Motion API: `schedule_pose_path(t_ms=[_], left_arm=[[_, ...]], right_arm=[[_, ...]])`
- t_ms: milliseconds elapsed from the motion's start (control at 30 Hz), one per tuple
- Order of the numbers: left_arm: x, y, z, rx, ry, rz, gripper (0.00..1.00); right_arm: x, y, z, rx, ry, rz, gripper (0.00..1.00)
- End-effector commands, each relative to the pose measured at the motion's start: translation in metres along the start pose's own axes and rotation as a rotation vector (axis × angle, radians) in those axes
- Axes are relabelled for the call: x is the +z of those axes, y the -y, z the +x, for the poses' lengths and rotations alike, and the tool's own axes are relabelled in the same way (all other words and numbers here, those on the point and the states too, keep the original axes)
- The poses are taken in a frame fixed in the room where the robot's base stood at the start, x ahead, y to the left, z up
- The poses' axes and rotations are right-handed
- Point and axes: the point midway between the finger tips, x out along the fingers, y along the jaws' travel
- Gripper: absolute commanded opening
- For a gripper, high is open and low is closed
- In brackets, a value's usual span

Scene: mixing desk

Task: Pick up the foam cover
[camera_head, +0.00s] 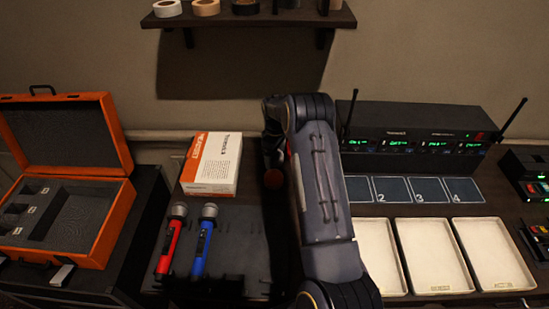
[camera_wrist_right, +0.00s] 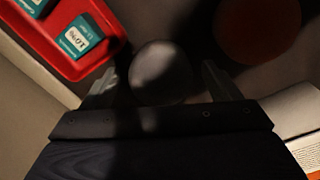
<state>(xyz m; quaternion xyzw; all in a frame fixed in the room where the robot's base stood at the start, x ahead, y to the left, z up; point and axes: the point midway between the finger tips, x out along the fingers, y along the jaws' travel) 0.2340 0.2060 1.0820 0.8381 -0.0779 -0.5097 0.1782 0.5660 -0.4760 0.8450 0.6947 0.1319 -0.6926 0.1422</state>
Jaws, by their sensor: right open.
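A dark grey, rounded foam cover (camera_wrist_right: 160,72) sits between the two fingertips of my right gripper (camera_wrist_right: 160,85) in the right wrist view. The fingers are open, one on each side of it; I cannot tell whether they touch it. A second rounded cover, dull red-brown (camera_wrist_right: 258,30), lies beyond the right finger. The grey cover is hidden in the head view. My left gripper is not in view.
A red tray (camera_wrist_right: 112,14) with teal-labelled boxes (camera_wrist_right: 80,38) is close to the left finger. An orange-and-white box (camera_head: 212,163), red (camera_head: 170,240) and blue (camera_head: 203,242) microphones stand left of my arm. White trays (camera_head: 435,256) and a receiver rack (camera_head: 415,133) are right.

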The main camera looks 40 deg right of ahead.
Motion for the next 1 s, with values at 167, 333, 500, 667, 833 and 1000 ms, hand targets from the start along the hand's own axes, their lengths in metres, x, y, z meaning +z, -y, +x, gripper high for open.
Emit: schedule_pose_path(t_ms=[167,333,500,667,833,1000], left_arm=[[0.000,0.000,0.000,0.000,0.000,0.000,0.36],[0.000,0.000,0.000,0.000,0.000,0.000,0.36],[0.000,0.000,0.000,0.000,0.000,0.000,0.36],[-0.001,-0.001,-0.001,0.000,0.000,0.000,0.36],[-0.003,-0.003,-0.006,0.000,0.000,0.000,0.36],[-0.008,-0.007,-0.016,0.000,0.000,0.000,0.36]], right_arm=[[0.000,0.000,-0.001,0.000,0.000,0.000,0.66],[0.000,0.000,-0.001,0.000,0.000,0.000,0.44],[0.000,0.000,-0.001,0.000,0.000,0.000,0.36],[0.000,0.000,-0.002,0.000,0.000,0.000,0.36],[-0.001,0.000,-0.015,0.001,-0.001,-0.001,0.36],[0.001,0.001,-0.041,0.000,-0.001,-0.001,0.36]])
